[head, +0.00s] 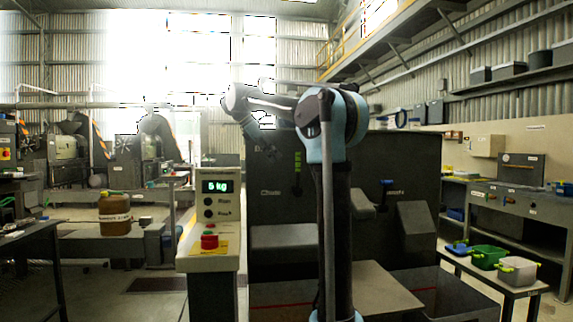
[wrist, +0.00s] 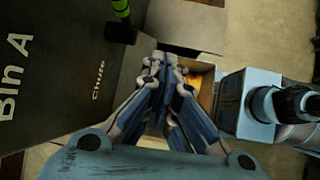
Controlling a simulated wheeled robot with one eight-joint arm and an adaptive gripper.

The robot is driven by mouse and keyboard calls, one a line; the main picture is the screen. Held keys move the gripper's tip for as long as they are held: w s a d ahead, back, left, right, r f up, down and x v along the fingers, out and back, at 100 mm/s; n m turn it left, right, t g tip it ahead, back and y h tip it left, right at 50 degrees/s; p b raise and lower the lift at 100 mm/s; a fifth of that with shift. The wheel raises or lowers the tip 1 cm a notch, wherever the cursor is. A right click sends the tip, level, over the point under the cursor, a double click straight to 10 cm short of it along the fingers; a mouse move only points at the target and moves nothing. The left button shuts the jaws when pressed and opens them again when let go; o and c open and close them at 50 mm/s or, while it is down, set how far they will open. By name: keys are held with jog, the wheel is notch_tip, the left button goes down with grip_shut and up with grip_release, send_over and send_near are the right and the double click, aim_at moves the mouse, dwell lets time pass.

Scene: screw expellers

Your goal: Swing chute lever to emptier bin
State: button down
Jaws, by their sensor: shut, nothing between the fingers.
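A dark machine panel (head: 410,160) stands behind my arm. A small black and green part (head: 297,172) is on its left side, near lettering that looks like "Chute". In the wrist view a black knob with a green-banded stem (wrist: 121,30) stands by that lettering and "Bin A"; it is probably the same part. A blue-handled lever (head: 387,183) is on the panel's right side. A bin (head: 455,298) is at the panel's lower right; its fill is not visible. My gripper (wrist: 163,65) is shut and empty, apart from the knob.
A control post (head: 208,245) with a lit kg display and red button stands left of the panel. Green and white tubs (head: 488,256) are on a low table at right. A brown jug (head: 114,214) is at left. An open box with something orange is beyond my fingers.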

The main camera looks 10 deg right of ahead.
jog(key=w+a+r+n+h, duration=0.1)
jog(key=w+a+r+n, duration=0.1)
jog(key=w+a+r, duration=0.2)
jog(key=shift+w+a+r+n, duration=0.2)
jog(key=shift+w+n, duration=0.1)
jog(key=shift+w, duration=0.25)
jog(key=shift+d, duration=0.1)
send_near(298, 172)
notch_tip(298, 172, down, 2)
jog(key=shift+w+d+f, duration=0.2)
jog(key=shift+w+d, duration=0.45)
jog(key=shift+d, duration=0.3)
jog(key=shift+d, duration=0.1)
